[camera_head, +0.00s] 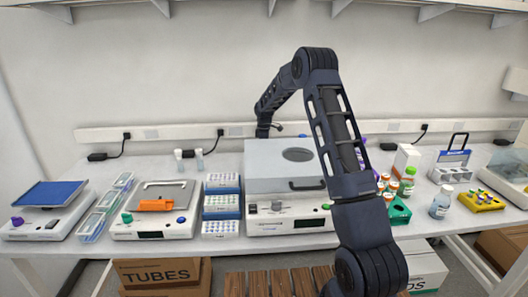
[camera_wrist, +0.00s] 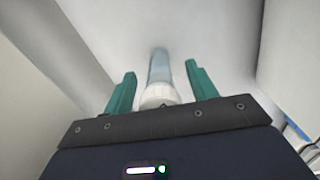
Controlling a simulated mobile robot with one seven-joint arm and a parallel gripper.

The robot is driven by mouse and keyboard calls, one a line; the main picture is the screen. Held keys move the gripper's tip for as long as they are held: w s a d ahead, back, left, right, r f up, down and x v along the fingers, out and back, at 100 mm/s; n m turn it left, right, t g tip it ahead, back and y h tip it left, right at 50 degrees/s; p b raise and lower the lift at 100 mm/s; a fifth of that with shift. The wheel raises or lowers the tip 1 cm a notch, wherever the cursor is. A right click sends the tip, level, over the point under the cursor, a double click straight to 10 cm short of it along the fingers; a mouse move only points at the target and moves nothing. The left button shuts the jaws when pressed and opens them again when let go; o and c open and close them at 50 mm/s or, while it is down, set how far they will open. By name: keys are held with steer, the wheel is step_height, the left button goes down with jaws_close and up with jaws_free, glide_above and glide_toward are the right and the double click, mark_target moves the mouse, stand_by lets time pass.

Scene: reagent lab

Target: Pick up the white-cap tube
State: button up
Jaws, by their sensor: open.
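The white-cap tube shows in the wrist view, with its white cap (camera_wrist: 160,95) nearest the camera and its clear bluish body (camera_wrist: 160,65) pointing away. My gripper (camera_wrist: 160,69) is open, with one green finger on each side of the tube. Gaps show between the fingers and the tube, so it is not clamped. In the head view the end of my arm drops behind the large grey-white lab device (camera_head: 285,165), and my gripper and this tube are hidden there.
Two small clear tubes (camera_head: 199,158) stand near the wall. Stacked blue racks (camera_head: 221,205), a scale with an orange item (camera_head: 156,203) and a blue-topped device (camera_head: 48,193) stand to the left. Bottles (camera_head: 440,203) and a yellow rack (camera_head: 482,201) stand to the right. Pale surfaces flank my gripper closely.

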steer(key=shift+f, duration=0.15)
steer(key=shift+c, duration=0.3)
steer(key=c, duration=1)
